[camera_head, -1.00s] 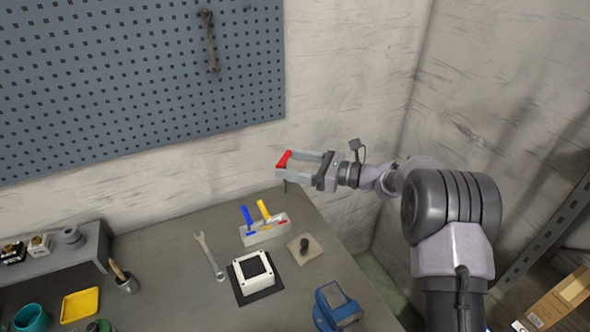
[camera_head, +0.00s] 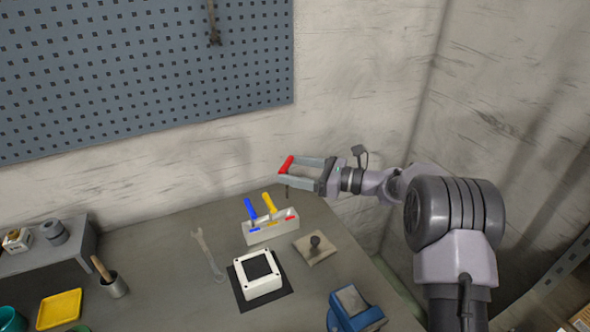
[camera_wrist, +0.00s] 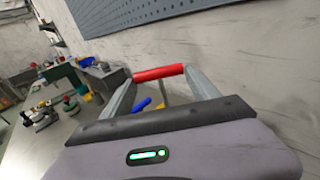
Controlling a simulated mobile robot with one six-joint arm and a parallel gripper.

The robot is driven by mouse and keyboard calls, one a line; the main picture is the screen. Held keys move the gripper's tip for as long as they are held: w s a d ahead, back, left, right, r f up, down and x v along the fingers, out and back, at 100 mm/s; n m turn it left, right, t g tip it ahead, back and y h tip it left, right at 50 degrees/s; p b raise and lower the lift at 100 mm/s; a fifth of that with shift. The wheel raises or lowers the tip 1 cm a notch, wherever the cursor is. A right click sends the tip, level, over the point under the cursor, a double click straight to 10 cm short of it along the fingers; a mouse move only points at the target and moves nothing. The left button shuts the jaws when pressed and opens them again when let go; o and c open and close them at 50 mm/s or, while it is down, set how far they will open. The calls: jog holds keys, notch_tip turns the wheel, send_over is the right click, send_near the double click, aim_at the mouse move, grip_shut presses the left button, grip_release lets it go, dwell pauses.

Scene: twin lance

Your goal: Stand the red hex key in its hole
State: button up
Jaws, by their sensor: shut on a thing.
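My gripper (camera_head: 284,170) is shut on the red hex key (camera_head: 287,165), with the red handle between its fingertips. The dark shaft hangs down below the fingers, above the back of the bench. The light grey holder block (camera_head: 272,230) stands on the bench below and left of my gripper. It holds a blue-handled key (camera_head: 250,208) and a yellow-handled key (camera_head: 269,202). A red mark (camera_head: 290,217) shows at its right end; the hole itself is too small to tell.
A wrench (camera_head: 207,254) lies left of the block. A white box (camera_head: 262,288) on a dark mat and a small plate with a dark knob (camera_head: 316,242) are in front. A blue vise (camera_head: 352,308) stands nearer. The pegboard (camera_head: 150,80) is behind.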

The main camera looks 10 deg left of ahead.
jog(key=shift+r, duration=0.15)
jog(key=shift+f+b, duration=1.65)
jog(key=shift+f, duration=1.3)
jog(key=shift+f+b, duration=1.7)
jog(key=shift+f, duration=1.05)
jog(key=o, duration=1.5)
jog(key=d+p, duration=0.1)
jog(key=d, duration=0.4)
jog(key=s+d+p, duration=0.1)
jog(key=d+p, duration=0.1)
jog(key=d, duration=0.4)
jog(key=s+d+r+p, duration=0.1)
jog(key=d+p, duration=0.1)
jog(key=d, duration=0.4)
jog(key=shift+s+d, duration=0.15)
